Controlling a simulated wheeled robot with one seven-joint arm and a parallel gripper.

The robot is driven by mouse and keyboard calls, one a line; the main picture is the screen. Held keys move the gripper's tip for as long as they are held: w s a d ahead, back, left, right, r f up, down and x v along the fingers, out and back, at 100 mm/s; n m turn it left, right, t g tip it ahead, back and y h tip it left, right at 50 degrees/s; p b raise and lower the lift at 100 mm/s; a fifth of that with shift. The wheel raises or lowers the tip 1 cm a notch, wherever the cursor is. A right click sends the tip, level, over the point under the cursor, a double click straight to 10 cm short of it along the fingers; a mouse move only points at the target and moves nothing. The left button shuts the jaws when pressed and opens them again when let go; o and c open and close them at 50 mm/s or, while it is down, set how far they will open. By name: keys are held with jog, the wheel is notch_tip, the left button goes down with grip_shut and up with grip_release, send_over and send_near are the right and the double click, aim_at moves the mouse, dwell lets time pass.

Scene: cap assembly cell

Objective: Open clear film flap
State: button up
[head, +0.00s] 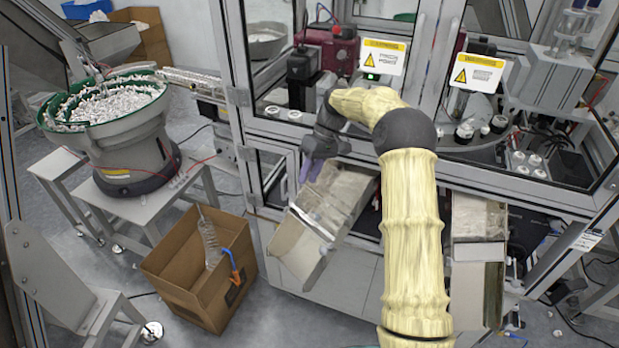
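My arm, in a pale yellow sleeve, reaches up and then bends left in the head view. My gripper (303,175), with purple-tinted fingers, points down at the upper left edge of a tilted chute (297,250) on the machine front. A greyish, see-through-looking sheet, seemingly the clear film flap (343,186), covers the upper part of this chute. The fingers are close to the sheet's left edge. I cannot tell whether they touch it, or how far apart they are. My wrist hides part of the machine behind.
A second chute (478,268) with a similar cover is right of my arm. An open cardboard box (188,285) sits on the floor at left, below a green-rimmed feeder bowl (118,150).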

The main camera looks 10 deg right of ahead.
jog(key=s+d+m+t+h, duration=0.1)
jog(key=s+m+t+h, duration=0.1)
jog(key=s, duration=1.2)
jog(key=s+d+m+t+h, duration=0.2)
jog(key=s+m+t, duration=0.1)
jog(key=s, duration=1.1)
jog(key=shift+s+d+r+m+t+h+b, duration=0.2)
jog(key=shift+r+m+t+h+b, duration=0.1)
jog(key=shift+m, duration=0.6)
